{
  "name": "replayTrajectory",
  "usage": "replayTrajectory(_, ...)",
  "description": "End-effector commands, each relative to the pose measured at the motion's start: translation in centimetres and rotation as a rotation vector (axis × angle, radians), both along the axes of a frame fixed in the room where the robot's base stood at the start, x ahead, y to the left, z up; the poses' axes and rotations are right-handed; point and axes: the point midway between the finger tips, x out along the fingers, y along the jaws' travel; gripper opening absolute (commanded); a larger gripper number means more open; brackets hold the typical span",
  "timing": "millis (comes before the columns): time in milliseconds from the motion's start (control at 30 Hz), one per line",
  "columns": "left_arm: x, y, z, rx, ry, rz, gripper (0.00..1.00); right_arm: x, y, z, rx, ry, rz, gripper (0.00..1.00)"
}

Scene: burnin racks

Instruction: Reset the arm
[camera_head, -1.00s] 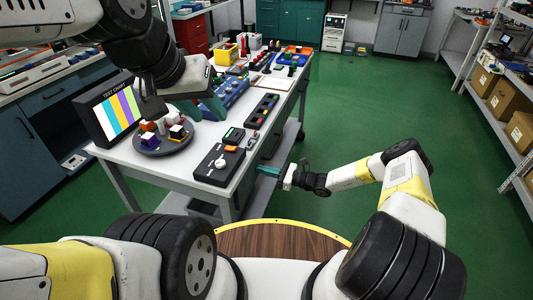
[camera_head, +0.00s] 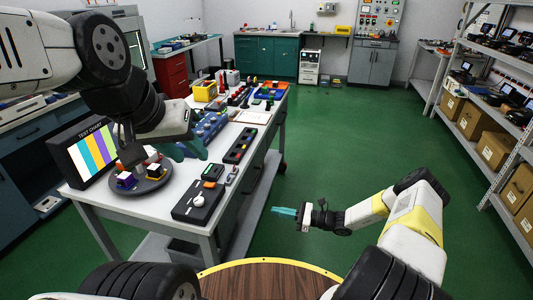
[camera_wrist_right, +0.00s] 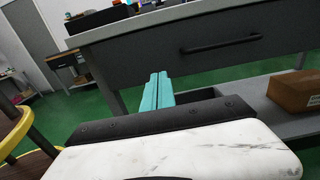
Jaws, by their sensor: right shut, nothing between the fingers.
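My right gripper (camera_head: 284,211) has teal fingers pressed together and empty, held over open floor to the right of the table's front end. In the right wrist view its closed fingers (camera_wrist_right: 157,92) point toward a grey table side with a dark drawer handle. My left gripper (camera_head: 185,147) hangs over the left part of the white table, above and beside a round dark turntable (camera_head: 152,183) with small coloured blocks. Its teal fingers look spread with nothing seen between them. The left arm partly hides the table behind it.
The white table (camera_head: 222,212) carries a test chart screen (camera_head: 84,152), a black control box (camera_head: 197,201), and trays further back. Shelving (camera_head: 505,125) with cardboard boxes stands at the right. The green floor (camera_head: 345,140) between is clear.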

Motion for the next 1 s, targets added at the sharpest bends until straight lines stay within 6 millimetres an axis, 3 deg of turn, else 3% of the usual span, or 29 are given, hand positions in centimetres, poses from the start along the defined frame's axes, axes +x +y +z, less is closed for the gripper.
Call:
replayTrajectory(133, 0.0, 0.0, 0.0, 0.0, 0.0, 0.0, 0.36, 0.1, -0.1, 1.4, -0.043, -0.034, 0.04, 0.0)
replayTrajectory(267, 0.0, 0.0, 0.0, 0.0, 0.0, 0.0, 0.36, -0.2, -0.3, 4.7, -0.154, -0.121, 0.146, 0.0)
replayTrajectory(667, 0.0, 0.0, 0.0, 0.0, 0.0, 0.0, 0.36, -3.8, -1.5, 18.3, -0.607, -0.481, 0.535, 0.0)
replayTrajectory(1000, 0.0, 0.0, 0.0, 0.0, 0.0, 0.0, 0.36, -9.0, -3.2, 29.6, -0.97, -0.791, 0.773, 0.0)
